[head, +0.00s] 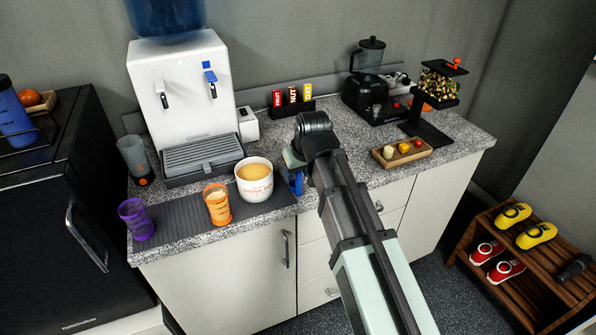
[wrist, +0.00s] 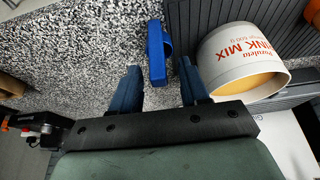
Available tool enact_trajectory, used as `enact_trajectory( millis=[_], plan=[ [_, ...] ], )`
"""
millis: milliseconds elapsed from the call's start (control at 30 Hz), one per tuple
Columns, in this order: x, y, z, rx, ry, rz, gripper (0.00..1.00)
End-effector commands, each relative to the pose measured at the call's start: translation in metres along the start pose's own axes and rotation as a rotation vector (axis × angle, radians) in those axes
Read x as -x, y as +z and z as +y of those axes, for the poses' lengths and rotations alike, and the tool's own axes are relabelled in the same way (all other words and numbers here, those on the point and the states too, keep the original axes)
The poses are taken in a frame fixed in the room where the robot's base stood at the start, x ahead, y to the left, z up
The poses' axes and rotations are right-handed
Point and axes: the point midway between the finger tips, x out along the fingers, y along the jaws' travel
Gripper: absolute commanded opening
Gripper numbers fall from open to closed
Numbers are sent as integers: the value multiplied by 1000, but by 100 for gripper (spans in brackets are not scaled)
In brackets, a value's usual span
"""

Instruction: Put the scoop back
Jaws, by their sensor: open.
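The blue scoop (wrist: 157,48) lies on the speckled counter in the wrist view, beside the drink mix tub. My gripper (wrist: 159,74) is open, its two dark blue fingers apart, with the near end of the scoop showing between the fingertips. I see no grip on it. The white drink mix tub (head: 254,181) stands open, full of orange powder, left of my gripper (head: 294,176) in the head view. The tub also shows right of the fingers in the wrist view (wrist: 222,58). In the head view my arm hides part of the counter around the gripper.
An orange cup (head: 217,205) and a purple cup (head: 137,219) stand on the dark ribbed mat (head: 180,228), left of the tub. A water dispenser (head: 184,85) stands behind. A wooden tray (head: 402,153) and a blender (head: 372,85) are to the right.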

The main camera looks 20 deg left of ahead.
Motion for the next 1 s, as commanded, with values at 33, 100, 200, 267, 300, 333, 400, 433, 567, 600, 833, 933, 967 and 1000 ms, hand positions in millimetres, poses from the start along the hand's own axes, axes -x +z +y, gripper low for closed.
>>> enact_trajectory(
  millis=[33,100,200,267,300,333,400,433,567,600,833,933,967,1000],
  plan=[
    [0,0,0,0,0,0,45],
    [1,0,0,0,0,0,45],
    [5,-1,0,0,0,1,45],
    [10,-1,0,0,0,2,45],
    [14,-1,0,0,0,2,45],
    [17,-1,0,0,0,2,45],
    [27,-1,0,0,0,2,45],
    [31,-1,0,0,1,3,45],
    [51,-1,0,0,1,3,45],
    [57,-1,0,0,0,3,45],
    [90,-2,0,0,1,3,45],
    [102,-1,0,0,0,1,45],
    [105,-2,0,0,0,2,45],
    [109,-2,0,0,0,2,45]
  ],
)
